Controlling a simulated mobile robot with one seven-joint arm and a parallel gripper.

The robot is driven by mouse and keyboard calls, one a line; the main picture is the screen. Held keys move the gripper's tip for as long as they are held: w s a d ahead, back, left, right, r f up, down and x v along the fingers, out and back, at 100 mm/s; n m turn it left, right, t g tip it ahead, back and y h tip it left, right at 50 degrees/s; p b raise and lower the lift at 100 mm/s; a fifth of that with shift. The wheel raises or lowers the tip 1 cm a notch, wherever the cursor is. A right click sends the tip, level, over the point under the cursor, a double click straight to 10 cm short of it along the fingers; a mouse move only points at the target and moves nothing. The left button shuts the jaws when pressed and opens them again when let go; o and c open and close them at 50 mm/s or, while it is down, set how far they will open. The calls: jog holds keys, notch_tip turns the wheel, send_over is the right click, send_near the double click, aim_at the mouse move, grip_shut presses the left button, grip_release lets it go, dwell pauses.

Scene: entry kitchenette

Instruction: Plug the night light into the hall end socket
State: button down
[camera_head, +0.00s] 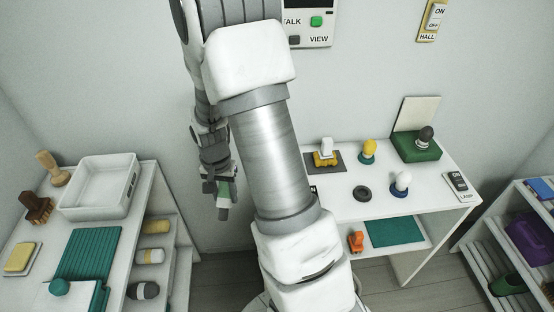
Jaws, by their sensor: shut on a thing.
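My gripper (222,196) hangs pointing down beside my own forearm, left of the right-hand table and in front of the bare wall. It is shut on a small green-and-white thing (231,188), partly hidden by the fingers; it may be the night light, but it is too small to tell. No wall socket can be made out; my arm hides part of the wall. The held thing appears clear of the tables.
The right-hand table (431,188) carries several knobbed objects, a green box (415,149) and a lamp switch (456,184). A white bin (99,187) stands on the left table. A HALL switch (432,20) and an intercom panel (309,25) are on the wall.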

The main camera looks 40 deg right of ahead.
jog(key=s+d+r+m+g+h+p, duration=0.1)
jog(key=d+r+m+g+h+p, duration=0.1)
jog(key=d+m, duration=0.5)
jog(key=s+d+r+m+g+h+p, duration=0.2)
jog(key=d+m+g+h, duration=0.1)
jog(key=d+m+h, duration=0.4)
jog(key=shift+d+m+g, duration=0.4)
jog(key=shift+d+m, duration=0.3)
notch_tip(320, 180, down, 6)
jog(key=b, duration=0.5)
jog(key=shift+r+b, duration=0.2)
jog(key=shift+b, duration=0.1)
jog(key=shift+b, duration=0.7)
dwell(0.9)
jog(key=shift+f+b, duration=1.85)
jog(key=shift+f, duration=0.2)
